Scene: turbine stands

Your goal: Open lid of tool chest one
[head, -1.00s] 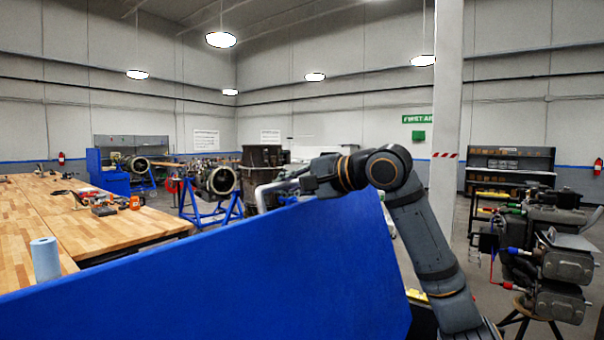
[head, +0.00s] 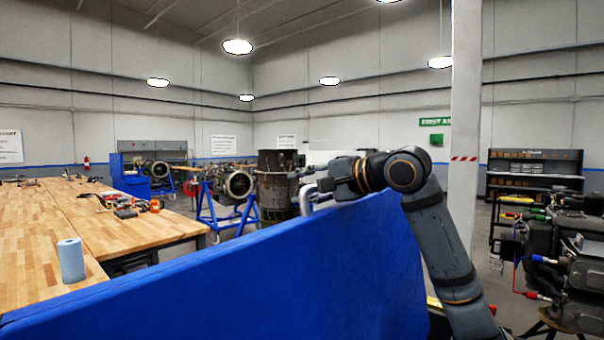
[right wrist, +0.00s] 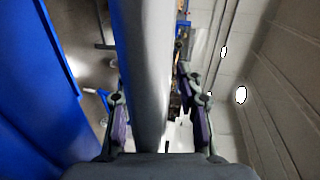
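A large blue panel (head: 300,270), which looks like the raised lid of the tool chest, fills the lower middle of the head view, its top edge sloping up to the right. A grey tubular handle (head: 304,197) shows just beyond that edge. My right arm reaches over the panel's right end, with the right gripper (head: 325,187) at the handle. In the right wrist view, a thick grey bar (right wrist: 145,60) passes between the spread fingers of the right gripper (right wrist: 160,122), with a gap on the right side. The chest body is hidden, and my left gripper is out of view.
A wooden workbench (head: 110,222) with a blue paper roll (head: 71,260) and tools lies at the left. A turbine on a blue stand (head: 225,215) and a dark drum (head: 277,185) stand behind the panel. Machinery (head: 570,255) and a pillar (head: 463,140) are at the right.

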